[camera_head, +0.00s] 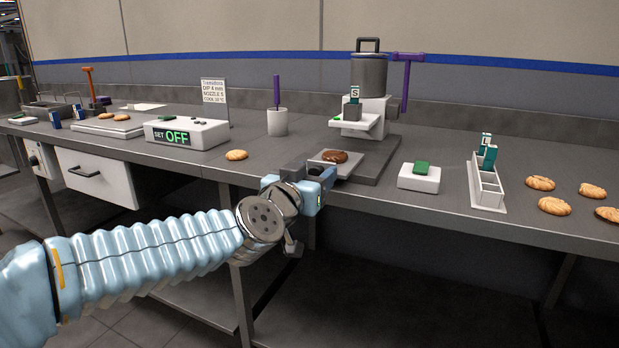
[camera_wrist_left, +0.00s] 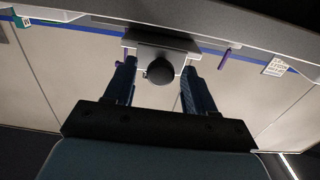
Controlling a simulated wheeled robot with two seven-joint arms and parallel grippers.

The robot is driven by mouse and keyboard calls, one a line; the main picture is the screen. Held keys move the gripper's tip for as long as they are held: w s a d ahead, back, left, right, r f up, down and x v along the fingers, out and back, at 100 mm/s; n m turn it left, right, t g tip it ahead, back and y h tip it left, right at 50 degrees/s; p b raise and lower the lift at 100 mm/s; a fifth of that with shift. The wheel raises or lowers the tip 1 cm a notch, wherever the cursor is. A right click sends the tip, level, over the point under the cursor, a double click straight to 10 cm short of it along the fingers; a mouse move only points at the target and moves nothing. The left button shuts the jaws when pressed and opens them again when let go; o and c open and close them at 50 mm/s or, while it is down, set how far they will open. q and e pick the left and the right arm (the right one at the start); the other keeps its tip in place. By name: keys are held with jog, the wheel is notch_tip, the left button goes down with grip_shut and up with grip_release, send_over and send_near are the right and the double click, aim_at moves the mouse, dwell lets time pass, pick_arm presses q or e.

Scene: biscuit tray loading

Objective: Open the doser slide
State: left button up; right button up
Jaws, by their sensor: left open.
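The doser (camera_head: 369,75) stands at the back of the bench, with a grey lidded hopper over a white body. A white ledge (camera_head: 352,122) with a grey block and a teal piece marked S juts from its front. I cannot single out its slide. My left gripper (camera_head: 326,176) is at the bench's front edge, below and in front of the doser, beside a small grey plate (camera_head: 321,166) bearing a chocolate-topped biscuit (camera_head: 335,156). In the left wrist view its fingers are apart; a dark round shape (camera_wrist_left: 160,71) shows between them, apparently untouched. My right gripper is out of view.
A purple T-shaped tool (camera_head: 405,80) stands right of the doser. A white block with a green pad (camera_head: 419,178), a white holder (camera_head: 488,200) and several biscuits lie further right. A white cup (camera_head: 277,122) and a box reading OFF (camera_head: 188,134) stand left.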

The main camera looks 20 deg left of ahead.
pick_arm(q)
jog(key=s, duration=1.3)
jog(key=shift+s+a, duration=0.25)
jog(key=shift+s, duration=0.15)
jog(key=w+d+f+g+h, duration=0.1)
jog(key=w+f+g, duration=0.2)
jog(key=f, duration=0.7)
jog(key=w+d+f+n+g, duration=0.15)
jog(key=w+f, duration=0.25)
jog(key=f, duration=0.6)
jog(key=w+d+f+m+g+h, duration=0.1)
jog(key=w+f+g, duration=0.2)
jog(key=f, duration=0.7)
jog(key=s+d+f+n+g, duration=0.1)
jog(key=s+d+f+g, duration=0.15)
jog(key=f, duration=0.75)
jog(key=s+d+f+g, duration=0.2)
jog(key=s+f+g, duration=0.15)
jog(key=f, duration=0.65)
jog(key=s+d+f+g+h, duration=0.1)
jog(key=s+d+f+g, duration=0.3)
jog(key=s+f, duration=0.7)
jog(key=shift+s+f+h, duration=0.3)
jog(key=shift+s+f, duration=0.1)
jog(key=shift+s, duration=0.6)
jog(key=shift+d+n, duration=0.1)
jog(key=shift+n, duration=0.15)
